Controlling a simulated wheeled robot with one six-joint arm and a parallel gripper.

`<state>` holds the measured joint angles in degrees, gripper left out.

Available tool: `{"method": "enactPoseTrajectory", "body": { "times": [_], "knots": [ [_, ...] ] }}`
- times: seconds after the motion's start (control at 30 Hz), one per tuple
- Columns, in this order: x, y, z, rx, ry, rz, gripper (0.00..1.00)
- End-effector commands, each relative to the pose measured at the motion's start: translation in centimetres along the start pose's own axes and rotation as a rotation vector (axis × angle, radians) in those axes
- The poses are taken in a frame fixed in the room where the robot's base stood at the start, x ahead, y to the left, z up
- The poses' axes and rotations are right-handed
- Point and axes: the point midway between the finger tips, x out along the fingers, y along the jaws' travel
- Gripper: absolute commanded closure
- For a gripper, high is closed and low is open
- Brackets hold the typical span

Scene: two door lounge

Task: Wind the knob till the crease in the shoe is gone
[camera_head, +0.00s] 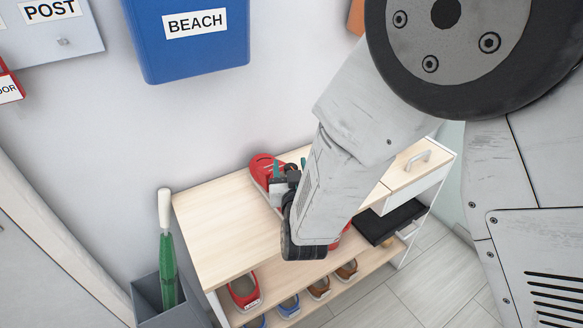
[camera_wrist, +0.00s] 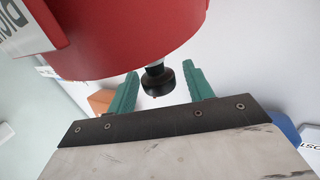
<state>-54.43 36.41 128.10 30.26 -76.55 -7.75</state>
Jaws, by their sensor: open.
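The red shoe (camera_head: 261,168) lies on the pale wooden top of the shoe bench, near the wall, partly hidden by my arm. In the wrist view a large red body (camera_wrist: 110,35) with a white lettered label fills the top; it looks like the shoe close up. A black round knob (camera_wrist: 160,80) on a short metal stem sticks out below it. My gripper (camera_wrist: 160,86) is open, its teal fingers on either side of the knob, with visible gaps to both. In the head view my gripper (camera_head: 291,166) is beside the shoe. No crease can be made out.
The bench top (camera_head: 225,235) is clear at left. Several shoes (camera_head: 288,305) stand on the shelf below. A green umbrella (camera_head: 168,262) stands in a grey holder at left. A blue BEACH bin (camera_head: 190,50) hangs above. A drawer with a handle (camera_head: 418,160) is at right.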

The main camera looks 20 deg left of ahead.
Motion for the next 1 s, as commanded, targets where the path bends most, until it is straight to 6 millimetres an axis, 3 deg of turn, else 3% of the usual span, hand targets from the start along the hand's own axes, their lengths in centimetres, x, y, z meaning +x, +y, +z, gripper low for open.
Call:
{"method": "enactPoseTrajectory", "body": {
  "times": [0.17, 0.33, 0.73, 1.0],
  "knots": [
    [0.0, 0.03, 0.01, 0.0, 0.0, 0.0, 0.49],
    [-0.01, 0.04, 0.01, 0.0, 0.0, 0.0, 0.91],
    [-0.04, -0.04, 0.01, 0.001, 0.0, 0.032, 0.91],
    [-0.05, -0.21, 0.03, 0.002, 0.0, 0.183, 0.91]
  ]
}}
